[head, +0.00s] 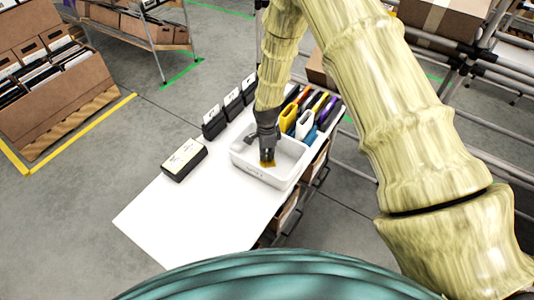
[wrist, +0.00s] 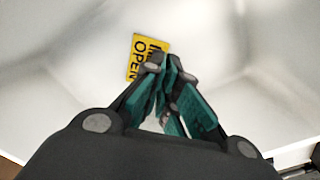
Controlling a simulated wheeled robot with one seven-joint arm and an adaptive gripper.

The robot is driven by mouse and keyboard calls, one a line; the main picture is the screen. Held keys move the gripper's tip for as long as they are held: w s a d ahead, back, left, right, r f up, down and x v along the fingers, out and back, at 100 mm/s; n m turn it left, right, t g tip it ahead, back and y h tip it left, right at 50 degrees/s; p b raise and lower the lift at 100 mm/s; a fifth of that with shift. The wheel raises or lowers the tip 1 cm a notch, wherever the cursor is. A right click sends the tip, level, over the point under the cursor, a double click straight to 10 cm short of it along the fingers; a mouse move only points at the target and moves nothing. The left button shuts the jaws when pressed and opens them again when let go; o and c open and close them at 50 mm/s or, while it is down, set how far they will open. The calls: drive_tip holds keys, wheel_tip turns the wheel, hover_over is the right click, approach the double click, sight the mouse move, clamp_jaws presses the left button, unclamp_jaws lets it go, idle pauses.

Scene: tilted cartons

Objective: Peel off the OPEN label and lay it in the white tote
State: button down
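The yellow OPEN label (wrist: 148,55) shows face-on in the wrist view, with black letters, against the pale inside of the white tote. Its lower right edge is overlapped by my fingertips. In the head view the label (head: 267,163) is a small yellow patch at my fingertips. The white tote (head: 284,183) stands on the white table, and my gripper (head: 266,150) reaches down into it. In the wrist view my gripper (wrist: 169,70) has its fingertips close together beside the label. Whether they pinch the label or are slightly apart is unclear.
A black box with a pale top (head: 184,160) stands left of the tote on the table (head: 190,218). Several black boxes line the back left edge. Colourful upright items (head: 305,117) stand behind the tote. The table's front left is clear.

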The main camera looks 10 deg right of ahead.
drive_tip(key=c, duration=2.2)
unclamp_jaws()
drive_tip(key=o, duration=0.6)
drive_tip(key=shift+o, duration=0.2)
wheel_tip(320, 180, up, 20)
drive_tip(key=p, duration=0.5)
